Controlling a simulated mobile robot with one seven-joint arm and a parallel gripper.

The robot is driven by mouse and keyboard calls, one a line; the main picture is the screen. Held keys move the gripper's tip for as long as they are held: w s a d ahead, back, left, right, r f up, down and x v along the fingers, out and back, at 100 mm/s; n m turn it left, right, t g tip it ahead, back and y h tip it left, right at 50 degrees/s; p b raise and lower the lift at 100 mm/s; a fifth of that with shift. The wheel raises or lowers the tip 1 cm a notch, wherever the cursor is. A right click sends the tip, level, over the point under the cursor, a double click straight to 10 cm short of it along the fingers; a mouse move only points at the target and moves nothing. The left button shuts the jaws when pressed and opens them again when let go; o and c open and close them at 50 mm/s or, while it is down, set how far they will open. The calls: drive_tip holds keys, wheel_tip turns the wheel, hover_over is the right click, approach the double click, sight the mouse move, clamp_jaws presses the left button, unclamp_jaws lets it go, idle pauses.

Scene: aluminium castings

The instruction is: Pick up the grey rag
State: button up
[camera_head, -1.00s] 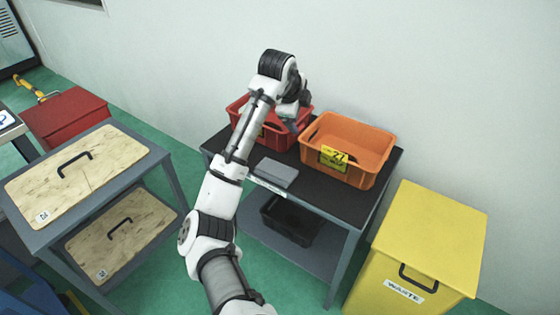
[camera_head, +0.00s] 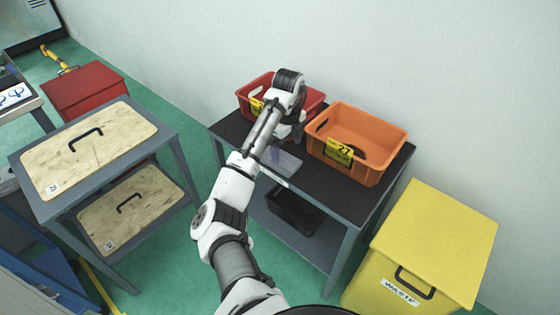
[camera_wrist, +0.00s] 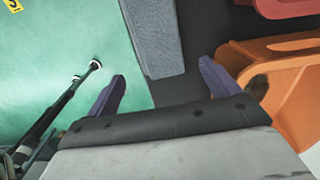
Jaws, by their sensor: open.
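The grey rag (camera_head: 288,163) lies flat as a folded rectangle on the black top of the grey table, in front of the red and orange bins. In the wrist view the rag (camera_wrist: 153,38) is at the top centre, near the table edge, beyond the fingertips. My gripper (camera_wrist: 165,84) is open, its two purple fingers wide apart with nothing between them. In the head view my gripper (camera_head: 275,153) hangs over the table by the rag's left part, and my arm hides some of the rag. I cannot tell its exact height above the rag.
A red bin (camera_head: 313,110) and an orange bin (camera_head: 375,172) stand behind the rag; the orange one holds something dark. A black crate (camera_head: 292,214) sits on the lower shelf. A yellow waste box (camera_head: 440,240) stands right, a wood-topped cart (camera_head: 60,165) left.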

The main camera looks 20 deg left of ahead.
sight(285, 161)
drive_tip(key=shift+w+a+f+p, duration=0.15)
drive_tip(key=shift+f+p, duration=0.15)
drive_tip(key=shift+f, duration=0.65)
drive_tip(key=shift+s+a+f+p, duration=0.1)
drive_tip(key=shift+f+p, duration=0.25)
drive_tip(key=shift+f, duration=0.65)
drive_tip(key=shift+w+a+f+p, duration=0.15)
drive_tip(key=shift+f+p, duration=0.15)
drive_tip(key=shift+f, duration=0.65)
drive_tip(key=c, duration=1.1)
drive_tip(key=shift+o, duration=0.2)
wheel_tip(285, 161, up, 20)
drive_tip(key=shift+b, duration=0.35)
